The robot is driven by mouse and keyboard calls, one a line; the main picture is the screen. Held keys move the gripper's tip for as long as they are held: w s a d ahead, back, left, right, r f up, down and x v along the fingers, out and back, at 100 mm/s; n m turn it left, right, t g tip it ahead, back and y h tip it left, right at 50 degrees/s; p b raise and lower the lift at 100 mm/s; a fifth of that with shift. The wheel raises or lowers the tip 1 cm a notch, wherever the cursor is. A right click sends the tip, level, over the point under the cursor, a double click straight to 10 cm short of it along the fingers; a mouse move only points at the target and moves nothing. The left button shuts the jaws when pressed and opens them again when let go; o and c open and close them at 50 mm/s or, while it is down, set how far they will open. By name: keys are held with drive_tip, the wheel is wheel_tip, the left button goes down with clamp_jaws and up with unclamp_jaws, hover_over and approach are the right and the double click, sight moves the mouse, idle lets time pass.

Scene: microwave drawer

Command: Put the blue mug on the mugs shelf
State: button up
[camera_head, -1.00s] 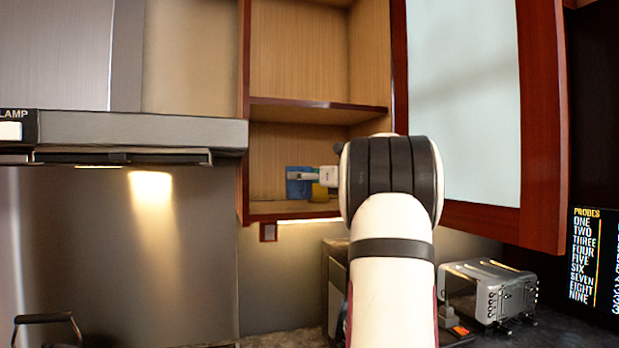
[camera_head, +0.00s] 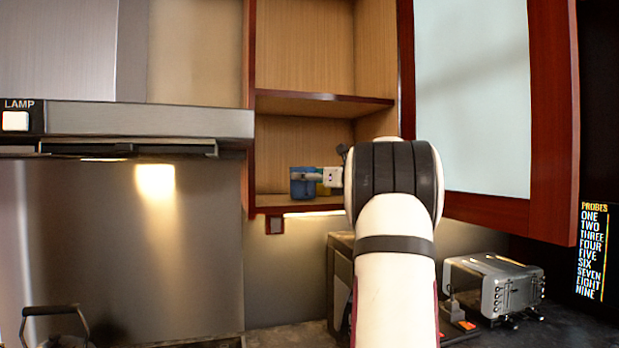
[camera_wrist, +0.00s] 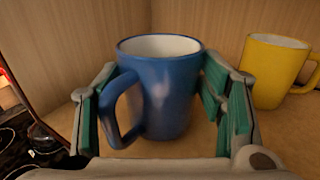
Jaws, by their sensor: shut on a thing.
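The blue mug (camera_wrist: 165,90) is upright between the two fingers of my gripper (camera_wrist: 160,72) in the wrist view. The fingers are shut on its sides, and its handle faces toward the wrist at the left. In the head view the blue mug (camera_head: 301,184) is inside the lower cabinet compartment, just above or on the mugs shelf (camera_head: 275,202). I cannot tell whether its base touches the wood. My gripper (camera_head: 318,176) reaches in from the right, partly hidden by my arm.
A yellow mug (camera_wrist: 275,72) stands on the shelf to the right of the blue mug, close to my right finger. The upper shelf board (camera_head: 320,104) is overhead. The cabinet's side wall (camera_head: 249,160) is at the left. An open glass door (camera_head: 475,95) hangs at the right.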

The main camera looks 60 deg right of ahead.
drive_tip(key=shift+f, duration=0.3)
drive_tip(key=o, duration=1.7)
drive_tip(key=shift+s, duration=0.1)
drive_tip(key=s+a, duration=0.2)
drive_tip(key=s, duration=0.9)
drive_tip(key=shift+s, duration=0.3)
drive_tip(key=shift+a, duration=0.1)
